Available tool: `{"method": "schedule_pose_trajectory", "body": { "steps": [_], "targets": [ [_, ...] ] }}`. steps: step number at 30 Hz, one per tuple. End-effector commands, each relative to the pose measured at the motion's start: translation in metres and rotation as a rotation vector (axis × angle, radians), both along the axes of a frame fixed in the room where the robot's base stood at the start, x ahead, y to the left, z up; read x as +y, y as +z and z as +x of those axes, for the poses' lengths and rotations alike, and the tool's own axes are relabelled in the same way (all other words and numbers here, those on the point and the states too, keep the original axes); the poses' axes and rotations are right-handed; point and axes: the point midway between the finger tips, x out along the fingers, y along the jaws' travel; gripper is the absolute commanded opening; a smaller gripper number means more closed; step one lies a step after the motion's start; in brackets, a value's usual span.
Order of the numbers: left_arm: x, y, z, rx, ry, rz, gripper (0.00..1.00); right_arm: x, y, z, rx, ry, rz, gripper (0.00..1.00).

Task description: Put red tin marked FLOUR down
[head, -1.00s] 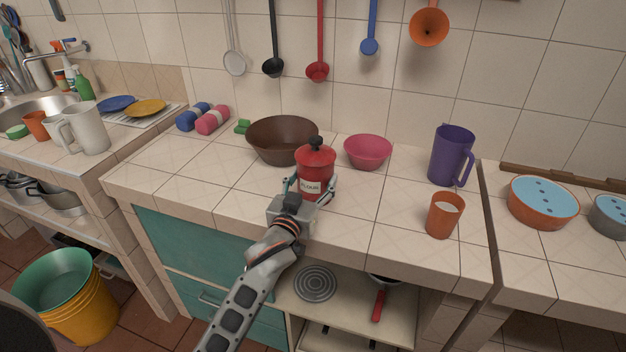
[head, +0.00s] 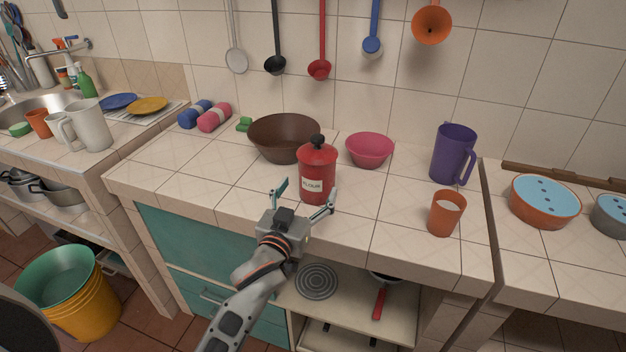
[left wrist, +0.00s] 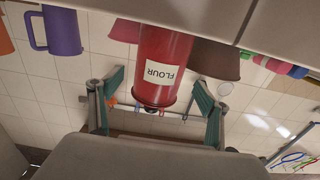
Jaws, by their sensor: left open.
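The red tin marked FLOUR (head: 317,171) stands upright on the tiled counter, with its red lid and black knob on top. Its white label faces my arm. My left gripper (head: 306,204) is open, with its fingers spread just in front of the tin and low at the counter's front edge. In the left wrist view the tin (left wrist: 163,62) appears upside down between the two green-padded fingers (left wrist: 157,108), with gaps on both sides. My right gripper is in neither view.
A brown bowl (head: 283,139) stands behind the tin to the left, and a pink bowl (head: 370,150) behind it to the right. An orange cup (head: 446,213) and a purple jug (head: 453,154) stand further right. Counter left of the tin is clear.

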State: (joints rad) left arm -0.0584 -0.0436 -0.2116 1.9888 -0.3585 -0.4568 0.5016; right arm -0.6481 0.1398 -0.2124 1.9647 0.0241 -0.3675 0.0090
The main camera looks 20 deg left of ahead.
Motion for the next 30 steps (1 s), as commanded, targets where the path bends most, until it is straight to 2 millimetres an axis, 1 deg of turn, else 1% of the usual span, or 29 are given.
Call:
{"method": "schedule_pose_trajectory", "body": {
  "steps": [1,6,9,12,17,30],
  "targets": [
    [0.0,-0.001,-0.012,0.002,0.0,-0.001,0.77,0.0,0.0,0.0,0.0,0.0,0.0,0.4],
    [0.002,-0.001,-0.041,0.002,0.001,0.0,0.77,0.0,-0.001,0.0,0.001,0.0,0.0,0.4],
    [0.002,-0.001,-0.053,0.002,0.001,0.0,0.77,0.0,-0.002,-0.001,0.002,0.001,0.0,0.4],
    [0.002,0.0,-0.06,0.001,0.0,0.0,0.77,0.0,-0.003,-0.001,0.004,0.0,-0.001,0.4],
    [0.002,0.001,-0.064,-0.001,0.0,0.001,0.77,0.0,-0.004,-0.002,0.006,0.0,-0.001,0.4],
    [0.002,0.001,-0.064,-0.001,0.0,0.001,0.77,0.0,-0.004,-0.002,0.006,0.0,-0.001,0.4]
  ]
}}
